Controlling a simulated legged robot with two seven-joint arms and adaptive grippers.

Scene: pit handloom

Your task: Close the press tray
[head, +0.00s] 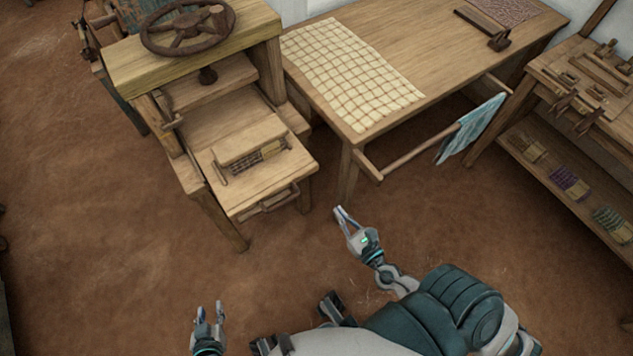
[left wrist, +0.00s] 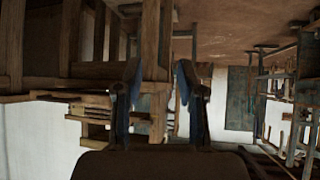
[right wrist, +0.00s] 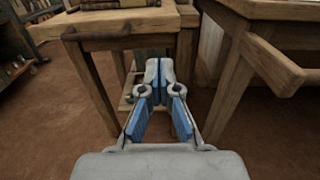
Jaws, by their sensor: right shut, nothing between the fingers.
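The wooden press tray (head: 238,203) sticks out from the front of the press (head: 190,65), below its handwheel (head: 188,27). A bar handle (head: 270,201) runs across the tray's front edge; it also shows in the right wrist view (right wrist: 118,40). My right gripper (head: 341,211) is shut and empty, right of the tray front and apart from the handle. In the right wrist view its fingertips (right wrist: 158,72) meet. My left gripper (head: 209,312) is open and empty, well in front of the press. In the left wrist view its fingers (left wrist: 158,82) stand apart.
A wooden block (head: 250,140) and a small slatted piece lie on the tray. A table (head: 440,60) with a checked cloth (head: 350,70) stands to the right, with a rail (head: 415,150) holding blue cloth. The floor before the press is clear.

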